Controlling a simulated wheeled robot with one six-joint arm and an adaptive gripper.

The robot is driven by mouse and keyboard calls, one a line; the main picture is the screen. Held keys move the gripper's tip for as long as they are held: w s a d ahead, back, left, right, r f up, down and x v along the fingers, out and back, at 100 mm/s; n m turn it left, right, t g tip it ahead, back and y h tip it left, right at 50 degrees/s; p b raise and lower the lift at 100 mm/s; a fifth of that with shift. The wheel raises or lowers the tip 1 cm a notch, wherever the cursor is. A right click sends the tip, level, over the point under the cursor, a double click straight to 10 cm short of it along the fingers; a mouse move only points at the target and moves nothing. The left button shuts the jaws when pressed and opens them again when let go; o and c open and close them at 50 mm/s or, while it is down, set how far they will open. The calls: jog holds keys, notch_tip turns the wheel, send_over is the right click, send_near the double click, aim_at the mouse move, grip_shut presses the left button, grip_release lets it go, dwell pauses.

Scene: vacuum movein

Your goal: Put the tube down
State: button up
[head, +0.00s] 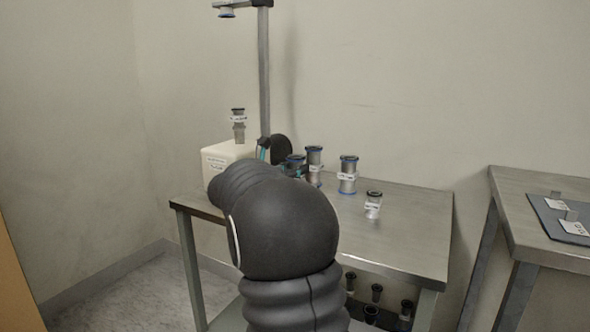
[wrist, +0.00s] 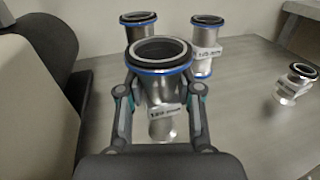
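My gripper (wrist: 161,92) has its two fingers on either side of a metal tube (wrist: 165,84), the pads close against its body. The tube is upright, with a black rim, a blue band and a white label. It also shows in the head view (head: 295,160), mostly hidden behind my arm. It is over the steel table (head: 400,225); I cannot tell whether its foot touches the top. Two similar blue-banded tubes stand behind it, one (wrist: 138,30) to the left and one (wrist: 206,55) to the right. A smaller tube (wrist: 295,82) stands farther right.
A white box (head: 217,160) with a tube (head: 238,126) on top stands at the table's left, near an upright post (head: 263,75). Several dark-rimmed fittings are on the lower shelf. A second table (head: 540,225) is at the right. The right part of the tabletop is clear.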

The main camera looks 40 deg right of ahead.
jog(key=shift+o, duration=0.5)
jog(key=shift+r, duration=0.1)
jog(key=shift+r, duration=0.2)
jog(key=a, duration=0.4)
jog(key=s+a, duration=0.1)
jog(key=a, duration=0.7)
jog(key=shift+s+f+p, duration=0.1)
jog(key=shift+s+p, duration=0.2)
jog(key=shift+p, duration=0.05)
